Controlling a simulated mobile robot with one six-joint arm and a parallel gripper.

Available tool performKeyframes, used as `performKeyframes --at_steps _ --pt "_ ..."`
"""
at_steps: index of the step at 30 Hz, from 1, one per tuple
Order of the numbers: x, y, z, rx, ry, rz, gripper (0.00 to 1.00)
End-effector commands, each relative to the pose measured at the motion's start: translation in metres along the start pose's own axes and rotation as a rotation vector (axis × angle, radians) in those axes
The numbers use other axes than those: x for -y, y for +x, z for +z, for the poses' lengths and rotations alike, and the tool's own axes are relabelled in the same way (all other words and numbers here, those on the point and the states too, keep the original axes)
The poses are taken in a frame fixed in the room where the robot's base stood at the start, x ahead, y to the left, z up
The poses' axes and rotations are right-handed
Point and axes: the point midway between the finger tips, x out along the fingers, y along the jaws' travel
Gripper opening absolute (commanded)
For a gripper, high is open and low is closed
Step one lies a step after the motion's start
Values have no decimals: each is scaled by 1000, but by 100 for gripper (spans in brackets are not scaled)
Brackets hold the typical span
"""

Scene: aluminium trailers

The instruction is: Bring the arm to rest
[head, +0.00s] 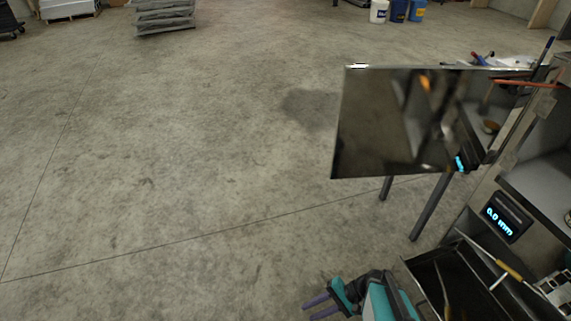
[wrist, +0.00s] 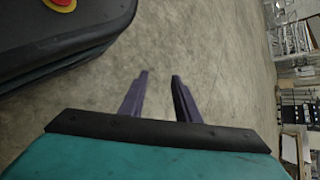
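My gripper (wrist: 159,78) shows in the wrist view with its two purple fingers apart and only bare concrete floor between them. It holds nothing. In the head view my gripper (head: 312,307) is at the bottom, right of the middle, with teal and black arm parts beside it and its fingers pointing left over the floor. The rest of the arm is cut off by the bottom edge.
A workbench with a reflective metal panel (head: 385,125) and a digital display (head: 503,217) stands at the right, close to my arm. A dark open bin (head: 440,275) is just right of the arm. Grey stacked slabs (head: 163,17) and buckets (head: 379,11) stand far back. The floor at left is clear.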

Motion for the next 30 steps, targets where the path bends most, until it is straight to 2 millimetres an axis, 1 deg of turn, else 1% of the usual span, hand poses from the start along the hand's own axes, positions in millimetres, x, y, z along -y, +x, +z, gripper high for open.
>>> performKeyframes --at_steps 1,6,11,16,21,27,30 --pt "5 0 13 18 -19 41 30" --pt "4 7 41 68 -82 185 30" --pt "-2 8 65 105 -148 334 30" --pt "-14 1 83 130 -218 499 30" --pt "-33 -13 87 128 -268 647 30" --pt "-60 -38 78 97 -297 800 30" --pt "-70 -50 72 81 -310 865 30"
